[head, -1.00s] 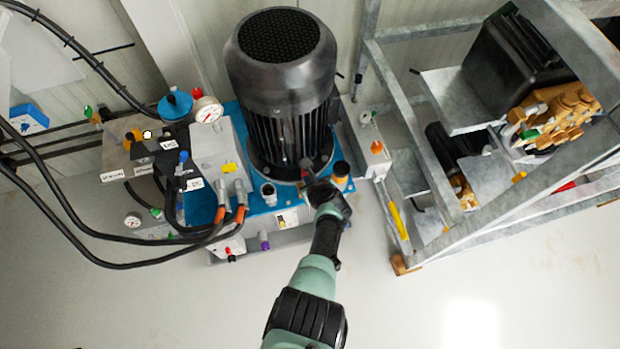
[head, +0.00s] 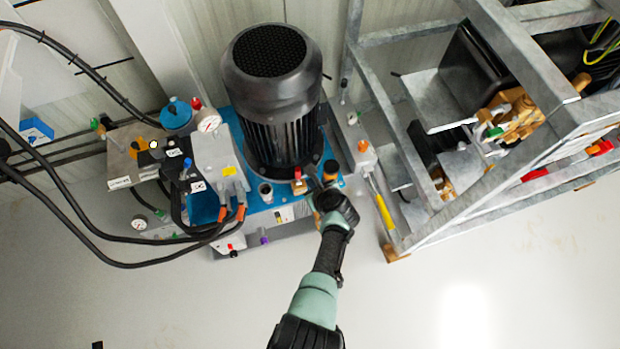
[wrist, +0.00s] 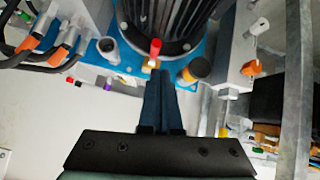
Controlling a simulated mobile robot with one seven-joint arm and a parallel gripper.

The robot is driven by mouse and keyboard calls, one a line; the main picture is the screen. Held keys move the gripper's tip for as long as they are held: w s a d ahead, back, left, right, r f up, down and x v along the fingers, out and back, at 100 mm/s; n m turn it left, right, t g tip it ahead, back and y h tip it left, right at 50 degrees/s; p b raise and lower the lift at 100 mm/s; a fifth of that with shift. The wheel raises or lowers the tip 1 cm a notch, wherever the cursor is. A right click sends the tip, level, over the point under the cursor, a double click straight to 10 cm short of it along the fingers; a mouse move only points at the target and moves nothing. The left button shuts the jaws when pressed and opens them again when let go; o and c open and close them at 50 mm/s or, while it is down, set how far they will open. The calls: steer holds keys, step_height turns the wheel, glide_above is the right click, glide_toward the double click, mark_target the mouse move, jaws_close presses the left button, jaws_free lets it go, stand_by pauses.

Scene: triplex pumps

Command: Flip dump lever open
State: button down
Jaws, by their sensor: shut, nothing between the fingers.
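A small red handle (head: 298,173) stands on a brass fitting (head: 299,187) at the foot of the black motor, on the blue base. I take it for the dump lever; no label on it is readable. In the wrist view the red handle (wrist: 155,47) points up and away from me, with the brass fitting (wrist: 150,64) just beyond my fingertips. My gripper (head: 314,176) is shut and empty, just right of the handle in the head view. In the wrist view my gripper (wrist: 158,74) lies just below the fitting; I cannot tell whether they touch.
The black motor (head: 272,75) rises behind the lever. Hoses with orange ends (head: 222,213) lie left. A metal frame (head: 385,120) with a yellow handle (head: 384,210) stands right. The front floor is clear.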

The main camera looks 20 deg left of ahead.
steer(key=shift+s+d+r+p, duration=0.1)
steer(key=shift+r+p, duration=0.15)
steer(key=shift+r, duration=0.2)
steer(key=shift+s+d+r+p, duration=0.1)
steer(key=shift+r+p, duration=0.1)
steer(key=shift+r, duration=0.25)
